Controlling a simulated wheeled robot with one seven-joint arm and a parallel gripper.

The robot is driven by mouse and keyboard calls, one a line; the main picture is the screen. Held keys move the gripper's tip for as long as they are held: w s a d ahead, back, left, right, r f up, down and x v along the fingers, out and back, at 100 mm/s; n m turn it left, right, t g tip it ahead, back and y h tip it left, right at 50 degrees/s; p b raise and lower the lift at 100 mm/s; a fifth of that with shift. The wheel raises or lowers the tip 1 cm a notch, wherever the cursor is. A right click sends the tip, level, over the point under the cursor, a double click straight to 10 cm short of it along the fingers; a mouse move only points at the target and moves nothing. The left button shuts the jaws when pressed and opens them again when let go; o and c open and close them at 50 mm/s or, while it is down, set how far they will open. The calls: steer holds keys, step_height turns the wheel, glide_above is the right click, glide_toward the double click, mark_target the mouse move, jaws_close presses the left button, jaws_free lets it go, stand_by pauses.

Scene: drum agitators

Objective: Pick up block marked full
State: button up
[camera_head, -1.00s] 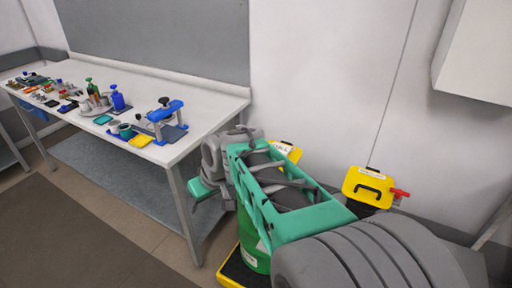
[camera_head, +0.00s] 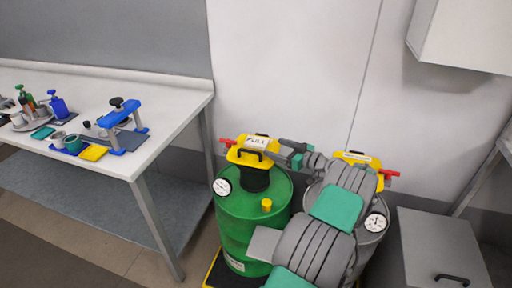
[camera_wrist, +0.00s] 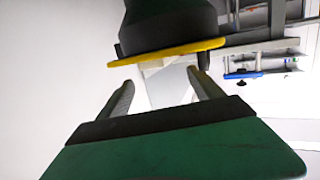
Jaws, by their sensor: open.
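The block marked FULL (camera_head: 257,142) is a small white piece with dark lettering. It rests on the yellow agitator head (camera_head: 237,157) on top of the green drum (camera_head: 236,222). My gripper (camera_head: 281,149) is at the right of this head, close to the block. In the wrist view, my gripper (camera_wrist: 160,78) has its two fingers apart, with no clear object held between them. The yellow head's edge (camera_wrist: 165,52) and a dark neck show just beyond the fingers. A pale patch lies between the fingers; I cannot tell whether it is the block.
A grey drum with another yellow head (camera_head: 352,156) stands at the right, partly behind my arm. Red handles stick out from both heads. A white table (camera_head: 180,110) with tools and a blue stand (camera_head: 122,128) is at the left. A grey cabinet (camera_head: 440,245) stands at the right.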

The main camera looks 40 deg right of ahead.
mark_target(263, 144)
steer(key=w, duration=0.2)
steer(key=w+f+p, duration=0.1)
steer(key=w, duration=0.5)
steer(key=shift+a+f+p, duration=0.3)
steer(key=shift+f, duration=0.05)
steer(key=c, duration=1.5)
